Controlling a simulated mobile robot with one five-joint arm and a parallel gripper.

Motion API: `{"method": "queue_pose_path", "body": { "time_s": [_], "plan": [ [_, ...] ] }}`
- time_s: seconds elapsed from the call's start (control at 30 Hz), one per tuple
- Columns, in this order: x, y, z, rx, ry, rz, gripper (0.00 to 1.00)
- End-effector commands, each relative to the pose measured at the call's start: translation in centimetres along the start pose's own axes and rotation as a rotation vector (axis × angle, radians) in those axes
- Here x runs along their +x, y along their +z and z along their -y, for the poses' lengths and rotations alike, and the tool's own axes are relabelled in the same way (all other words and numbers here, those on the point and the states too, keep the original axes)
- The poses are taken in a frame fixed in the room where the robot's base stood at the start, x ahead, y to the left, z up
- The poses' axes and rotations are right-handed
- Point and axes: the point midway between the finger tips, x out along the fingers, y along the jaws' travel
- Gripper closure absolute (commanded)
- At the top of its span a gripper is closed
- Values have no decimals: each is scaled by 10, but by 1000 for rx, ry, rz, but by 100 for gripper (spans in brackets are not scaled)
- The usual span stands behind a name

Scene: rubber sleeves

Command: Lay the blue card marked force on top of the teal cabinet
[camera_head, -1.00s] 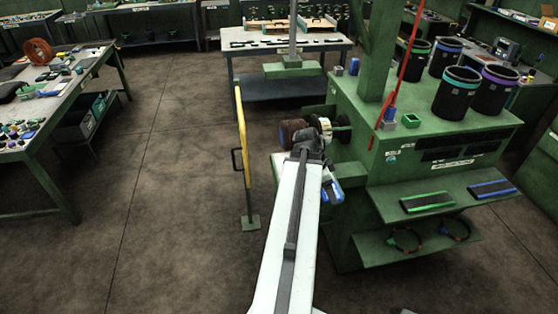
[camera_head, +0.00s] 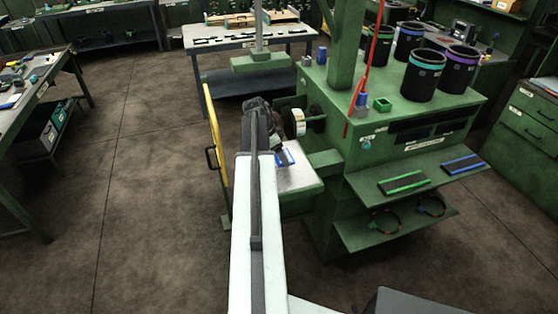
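A small blue-and-white card (camera_head: 286,158) shows at the end of my arm, over the pale top of a low green stand beside the green machine. Its lettering is too small to read. My gripper (camera_head: 277,151) is dark and sits right by the card's left edge. Its fingers are mostly hidden by my wrist, so I cannot see whether they grip the card or whether the card touches the pale top (camera_head: 299,181). No cabinet looks clearly teal; a green drawer cabinet (camera_head: 529,121) stands at the right edge, its drawers shut.
A yellow rail (camera_head: 213,140) stands left of my arm. A grey table (camera_head: 225,43) is behind. The floor (camera_head: 130,180) at left is clear.

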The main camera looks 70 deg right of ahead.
Motion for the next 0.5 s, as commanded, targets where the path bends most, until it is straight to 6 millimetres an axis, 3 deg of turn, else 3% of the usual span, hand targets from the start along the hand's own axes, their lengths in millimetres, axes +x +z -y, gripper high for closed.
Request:
{"method": "queue_pose_path", "body": {
  "time_s": [0.17,0.37,0.5],
  "plan": [
    [0,2,8,-1,0,0,65],
    [35,17,8,-1,-1,0,65],
    [33,17,8,-1,-1,0,65]
  ]
}}
